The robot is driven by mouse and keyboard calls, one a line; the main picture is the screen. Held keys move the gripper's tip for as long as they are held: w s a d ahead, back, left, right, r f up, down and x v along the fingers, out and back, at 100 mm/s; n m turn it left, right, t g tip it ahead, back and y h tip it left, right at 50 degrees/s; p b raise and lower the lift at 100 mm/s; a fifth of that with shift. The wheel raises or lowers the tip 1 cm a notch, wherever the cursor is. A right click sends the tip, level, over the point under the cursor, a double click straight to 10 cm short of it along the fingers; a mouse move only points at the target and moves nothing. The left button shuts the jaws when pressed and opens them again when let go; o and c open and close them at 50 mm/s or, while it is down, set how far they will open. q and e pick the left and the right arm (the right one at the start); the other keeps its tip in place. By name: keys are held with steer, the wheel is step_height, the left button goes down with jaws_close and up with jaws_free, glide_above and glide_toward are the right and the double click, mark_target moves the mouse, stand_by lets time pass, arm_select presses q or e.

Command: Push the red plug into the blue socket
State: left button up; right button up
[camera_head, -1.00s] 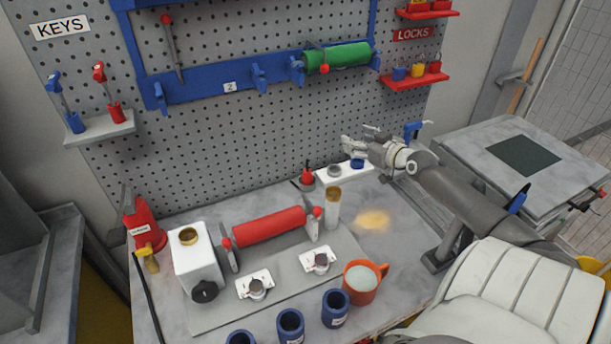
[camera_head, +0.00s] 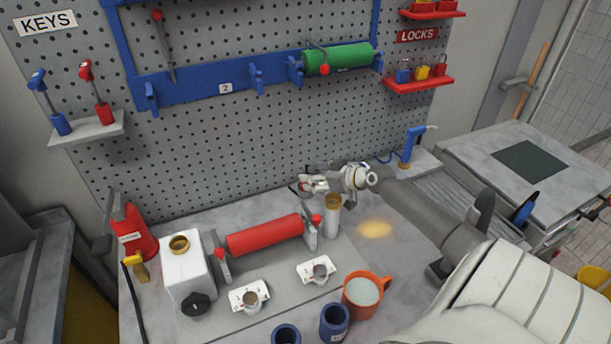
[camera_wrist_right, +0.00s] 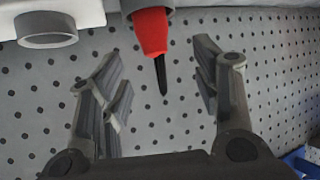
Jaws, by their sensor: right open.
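The red plug (camera_wrist_right: 153,32) shows in the right wrist view, its black tip pointing down in the picture and its other end in a grey round holder (camera_wrist_right: 147,6). My right gripper (camera_wrist_right: 155,80) is open, one finger on each side of the plug's black tip, with gaps on both sides; nothing is gripped. In the head view my right gripper (camera_head: 312,184) is at the back of the bench, by the pegboard, and hides the plug. The blue socket is hidden behind my right arm now. My left gripper is not in view.
A grey ring socket (camera_wrist_right: 46,30) on a white block is beside the plug. A white cylinder with a brass top (camera_head: 332,215) stands just in front of my right gripper. A red roller (camera_head: 265,236), an orange mug (camera_head: 367,294) and blue cups (camera_head: 334,322) are nearer. A blue-handled tool (camera_head: 408,146) stands right.

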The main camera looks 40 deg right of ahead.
steer(key=shift+w+d+f+b, duration=0.15)
steer(key=shift+w+f+b, duration=0.3)
steer(key=b+x, duration=0.2)
steer(key=x, duration=0.1)
steer(key=shift+f, duration=0.15)
steer(key=shift+w+f, duration=0.2)
steer(key=shift+w, duration=0.3)
steer(key=shift+r, duration=0.1)
steer(key=c, duration=1.1)
